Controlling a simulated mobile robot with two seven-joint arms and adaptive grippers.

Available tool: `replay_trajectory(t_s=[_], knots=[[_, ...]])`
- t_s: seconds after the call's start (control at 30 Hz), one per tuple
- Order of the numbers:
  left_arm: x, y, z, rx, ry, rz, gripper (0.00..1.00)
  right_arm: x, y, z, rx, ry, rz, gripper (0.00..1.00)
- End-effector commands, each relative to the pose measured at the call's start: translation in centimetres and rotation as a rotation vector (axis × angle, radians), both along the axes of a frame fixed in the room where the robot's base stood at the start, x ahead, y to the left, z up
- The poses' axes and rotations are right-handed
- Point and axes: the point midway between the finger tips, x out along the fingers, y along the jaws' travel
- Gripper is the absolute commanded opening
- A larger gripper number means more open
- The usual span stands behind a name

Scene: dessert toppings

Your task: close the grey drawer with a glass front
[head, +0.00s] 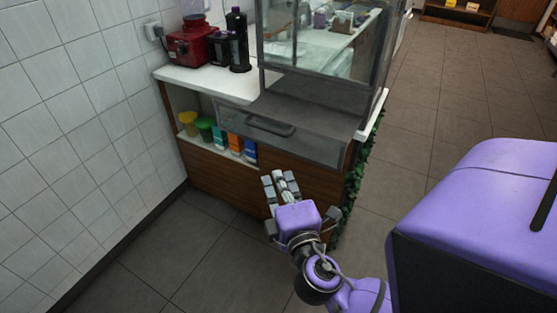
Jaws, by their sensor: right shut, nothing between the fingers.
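The grey drawer (315,146) with a glass front is in the counter below the glass display case, at the picture's centre. A dark bar handle (270,126) is on its front. How far the drawer stands out is hard to tell from this angle. My right gripper (280,181) is shut and empty. It appears in front of the counter, below the drawer front in the picture, with a visible gap to the handle. My left gripper is not in view.
The glass display case (321,83) stands on the white counter (211,80). A red machine (190,46) and dark bottles are at its back left. Several coloured containers (205,127) sit on the open shelf. Leaves (358,172) trim the counter's right corner. The tiled floor (195,250) is clear.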

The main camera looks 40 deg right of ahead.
Motion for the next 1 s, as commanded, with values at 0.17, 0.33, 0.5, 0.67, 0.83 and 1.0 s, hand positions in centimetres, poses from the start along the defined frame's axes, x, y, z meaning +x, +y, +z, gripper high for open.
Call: replay_trajectory(t_s=[0.17,0.33,0.5,0.67,0.83,1.0], knots=[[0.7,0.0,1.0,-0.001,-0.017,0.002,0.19,3.6,-1.4,0.5,-0.004,-0.006,0.001,0.0],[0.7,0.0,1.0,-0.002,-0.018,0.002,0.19,6.9,-2.8,0.3,-0.003,-0.004,0.002,0.0],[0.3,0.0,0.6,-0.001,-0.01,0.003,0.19,8.5,-5.0,0.0,-0.004,0.002,0.0,0.0],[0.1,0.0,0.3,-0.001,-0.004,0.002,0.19,9.1,-6.4,0.0,0.0,0.001,0.002,0.0],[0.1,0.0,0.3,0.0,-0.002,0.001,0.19,9.3,-6.9,0.1,0.001,0.0,0.001,0.0],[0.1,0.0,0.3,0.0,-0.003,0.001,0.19,9.3,-6.9,0.1,0.002,0.0,0.001,0.0]])
